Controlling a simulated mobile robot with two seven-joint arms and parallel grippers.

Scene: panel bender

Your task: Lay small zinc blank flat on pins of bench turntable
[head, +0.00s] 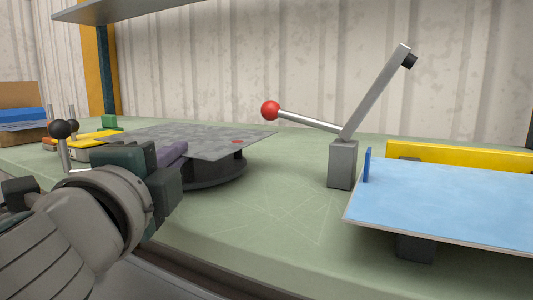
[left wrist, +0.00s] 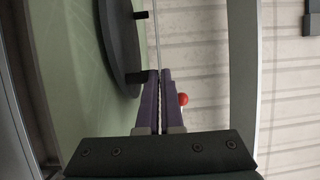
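The small zinc blank (head: 195,138) is a grey mottled sheet with a red mark near its right corner. My left gripper (head: 172,160) is shut on its near left edge and holds it about level over the dark round bench turntable (head: 215,178). In the left wrist view the blank (left wrist: 157,45) is a thin edge-on line between the purple fingers (left wrist: 158,95). The turntable (left wrist: 117,40) shows there with two dark pins (left wrist: 141,15); a small gap shows between pins and blank. My right gripper is out of view.
A lever with a red ball knob (head: 270,110) stands on a grey block right of the turntable. A blue sheet (head: 450,205) lies on a support at right, before a yellow bar (head: 460,155). Yellow items and a black-knobbed lever (head: 62,130) are at left. A shelf hangs above.

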